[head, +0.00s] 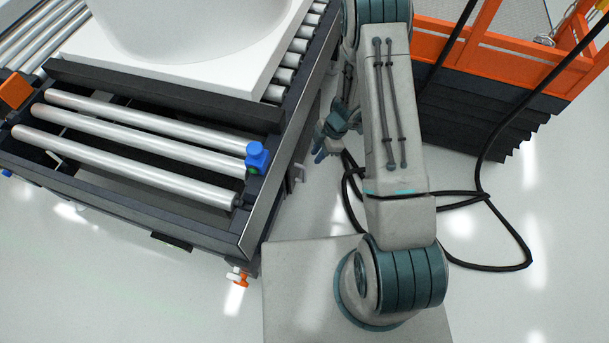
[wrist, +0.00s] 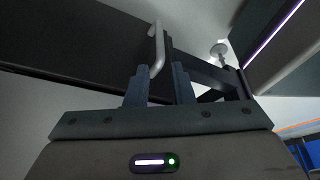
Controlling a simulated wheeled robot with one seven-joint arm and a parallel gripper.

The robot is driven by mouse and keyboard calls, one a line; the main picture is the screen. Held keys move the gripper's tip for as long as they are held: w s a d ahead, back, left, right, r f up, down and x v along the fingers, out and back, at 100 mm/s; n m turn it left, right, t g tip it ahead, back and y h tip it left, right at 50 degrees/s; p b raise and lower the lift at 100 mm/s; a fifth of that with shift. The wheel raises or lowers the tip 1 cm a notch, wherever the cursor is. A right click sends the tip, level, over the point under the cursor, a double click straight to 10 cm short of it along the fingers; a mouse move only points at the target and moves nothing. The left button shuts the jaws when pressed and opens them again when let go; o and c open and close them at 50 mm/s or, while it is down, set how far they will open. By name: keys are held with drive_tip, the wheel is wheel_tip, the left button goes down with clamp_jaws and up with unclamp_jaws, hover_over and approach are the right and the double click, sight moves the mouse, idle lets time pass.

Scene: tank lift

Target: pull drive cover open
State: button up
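A light grey bar handle (wrist: 155,48) stands out from a dark panel (wrist: 75,45), which appears to be the drive cover, in the wrist view. My gripper (wrist: 160,88) is open, its two blue-grey fingers apart. The handle's near end shows between the fingertips, with a visible gap to the fingers; I cannot tell whether it touches either. In the head view my gripper (head: 322,150) is low beside the conveyor's right side, partly hidden by my arm. A small grey handle (head: 298,172) shows on that side. The cover's face is hidden there.
The roller conveyor (head: 245,240) carries a large white tank (head: 90,48) at the back. A blue fitting (head: 257,157) sits at its right edge. An orange-framed platform with black bellows (head: 465,125) stands right. A black cable (head: 485,200) loops over the floor behind my arm.

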sight(305, 173)
drive_tip(key=b+x, duration=0.5)
drive_tip(key=x, duration=0.7)
clamp_jaws()
